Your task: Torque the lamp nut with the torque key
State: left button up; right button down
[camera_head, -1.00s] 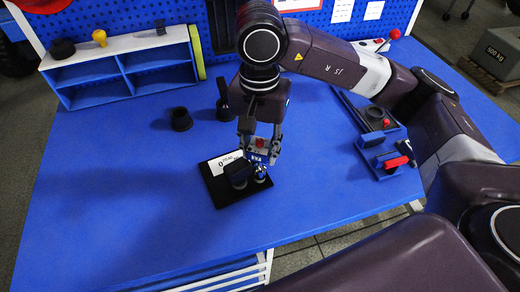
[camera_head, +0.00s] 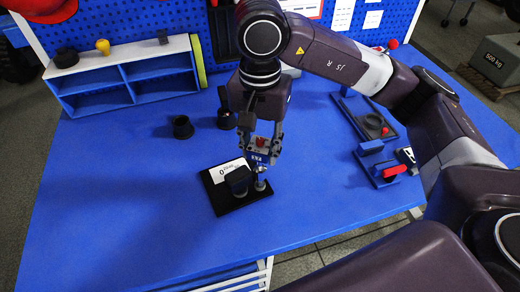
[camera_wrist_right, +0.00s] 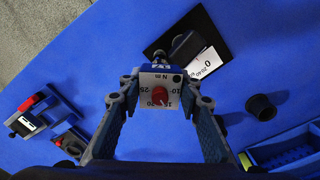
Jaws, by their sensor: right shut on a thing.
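My right gripper (camera_head: 262,147) is shut on the torque key (camera_wrist_right: 160,80), which has a pale dial face marked N m and a red knob. The gripper is above the right side of a black base plate (camera_head: 222,205) with a white label (camera_head: 224,170) and a raised black block (camera_head: 238,181). Below the key, a small grey metal piece (camera_head: 260,184), probably the lamp nut, stands on the plate beside the block. In the right wrist view the key partly hides the metal piece (camera_wrist_right: 159,55). I cannot tell whether they touch. My left gripper is not in view.
A black cup (camera_head: 182,127) stands behind the plate, left of the arm. A blue shelf (camera_head: 125,75) is at the back left. The blue table (camera_head: 110,190) is clear at front left.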

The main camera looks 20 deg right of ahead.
aim_at(260, 140)
jog(key=shift+r, duration=0.45)
jog(key=shift+r+p, duration=0.8)
jog(key=shift+r, duration=0.75)
jog(key=shift+f, duration=0.1)
